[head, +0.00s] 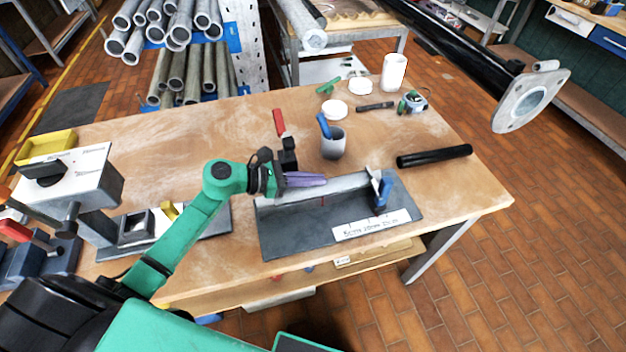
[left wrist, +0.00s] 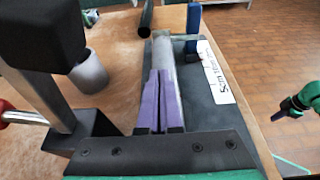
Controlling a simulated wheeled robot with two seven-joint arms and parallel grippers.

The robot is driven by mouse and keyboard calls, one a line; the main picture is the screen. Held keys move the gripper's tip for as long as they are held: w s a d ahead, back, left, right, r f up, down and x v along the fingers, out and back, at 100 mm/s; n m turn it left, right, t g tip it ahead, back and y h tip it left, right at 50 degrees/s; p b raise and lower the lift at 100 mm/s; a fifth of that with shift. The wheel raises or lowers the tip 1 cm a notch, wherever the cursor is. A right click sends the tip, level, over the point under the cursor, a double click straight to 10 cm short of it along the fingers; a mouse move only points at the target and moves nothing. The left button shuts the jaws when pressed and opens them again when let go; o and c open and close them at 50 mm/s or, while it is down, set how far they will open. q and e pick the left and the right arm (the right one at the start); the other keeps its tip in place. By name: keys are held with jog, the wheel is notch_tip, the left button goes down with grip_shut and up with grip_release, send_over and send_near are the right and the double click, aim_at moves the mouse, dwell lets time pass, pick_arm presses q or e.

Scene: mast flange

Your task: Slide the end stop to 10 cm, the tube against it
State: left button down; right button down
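A light grey tube (head: 345,185) lies along the back of a dark plate (head: 290,238) on the bench. The blue end stop (head: 383,192) stands at the tube's right end; I cannot tell whether they touch. A white scale label (head: 372,225) with centimetre marks lies along the plate's front. My left gripper (head: 318,180), with purple fingers, points right along the tube. In the left wrist view its fingers (left wrist: 160,85) are together with a thin slit, and the tube (left wrist: 163,52) shows beyond the tips. The end stop (left wrist: 193,18) is ahead. My right gripper (left wrist: 290,107) shows small at the right edge.
A grey cup (head: 333,145) with a blue-handled tool and a red-handled clamp (head: 282,135) stand behind the plate. A black tube (head: 434,156) lies at the right. A flanged black mast (head: 525,98) juts in above the right side. The bench's right front is clear.

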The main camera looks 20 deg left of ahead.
pick_arm(q)
jog(key=shift+s+f, duration=0.15)
jog(key=shift+f, duration=0.2)
jog(key=shift+s+a+f+b, duration=0.2)
jog(key=shift+a+f+b, duration=0.2)
jog(key=shift+b, duration=0.15)
jog(key=shift+s+a+r, duration=0.15)
jog(key=shift+r, duration=0.15)
jog(key=shift+a+r+p, duration=0.1)
jog(key=shift+r+p, duration=0.3)
jog(key=shift+r, duration=0.3)
jog(key=shift+s+a, duration=0.15)
jog(key=shift+a, duration=0.3)
jog(key=b+v, duration=0.3)
jog(key=v, duration=0.7)
jog(key=shift+s+a+r, duration=0.2)
jog(key=shift+a, duration=0.05)
